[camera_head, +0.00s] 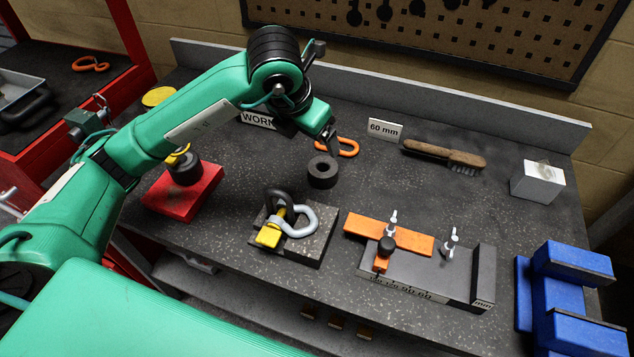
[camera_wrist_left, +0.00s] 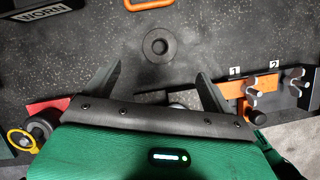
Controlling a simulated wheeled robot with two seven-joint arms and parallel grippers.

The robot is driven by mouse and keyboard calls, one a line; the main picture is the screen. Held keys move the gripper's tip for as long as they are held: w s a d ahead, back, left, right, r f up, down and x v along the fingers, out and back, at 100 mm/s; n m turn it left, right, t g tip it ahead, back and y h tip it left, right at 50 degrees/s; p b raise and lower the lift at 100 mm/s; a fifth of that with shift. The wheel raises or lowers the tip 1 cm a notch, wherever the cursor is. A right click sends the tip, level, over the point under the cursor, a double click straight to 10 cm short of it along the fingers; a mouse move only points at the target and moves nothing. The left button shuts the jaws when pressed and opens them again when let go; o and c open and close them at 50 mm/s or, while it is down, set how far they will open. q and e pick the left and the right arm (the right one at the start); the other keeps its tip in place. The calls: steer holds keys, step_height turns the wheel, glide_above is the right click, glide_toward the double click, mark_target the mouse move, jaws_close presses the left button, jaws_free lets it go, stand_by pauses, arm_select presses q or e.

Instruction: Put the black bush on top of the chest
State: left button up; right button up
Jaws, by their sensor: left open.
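The black bush (camera_head: 322,172), a short thick ring with a centre hole, lies flat on the dark speckled workbench. The left wrist view also shows the bush (camera_wrist_left: 158,46), ahead of the fingers. My left gripper (camera_head: 329,138) is above and slightly behind it, open and empty. In the wrist view the gripper's two fingers (camera_wrist_left: 160,87) stand wide apart, clear of the bush. The red chest (camera_head: 62,100) stands at the left, its dark top partly hidden by my left arm. My right gripper is not in view.
A tray (camera_head: 18,88) and an orange clip (camera_head: 90,64) lie on the chest top.

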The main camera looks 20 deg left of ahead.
arm_select(q)
steer(key=p, duration=0.1)
glide_above(322, 167)
steer(key=s, duration=0.3)
steer(key=shift+n, duration=0.4)
steer(key=f, duration=0.8)
steer(key=shift+w+f, duration=0.1)
steer(key=shift+w, duration=0.1)
steer(key=shift+f, duration=0.4)
steer(key=x, duration=0.1)
steer(key=p+x, duration=0.1)
steer(key=x, duration=0.1)
steer(key=shift+s+f, duration=0.15)
steer(key=shift+f, duration=0.2)
steer(key=shift+d+f, duration=0.1)
steer(key=shift+f, duration=0.25)
steer(key=shift+c, duration=0.2)
steer(key=c, duration=1.4)
steer(key=shift+w+r, duration=0.1)
steer(key=shift+w, duration=0.1)
steer(key=shift+c, duration=0.9)
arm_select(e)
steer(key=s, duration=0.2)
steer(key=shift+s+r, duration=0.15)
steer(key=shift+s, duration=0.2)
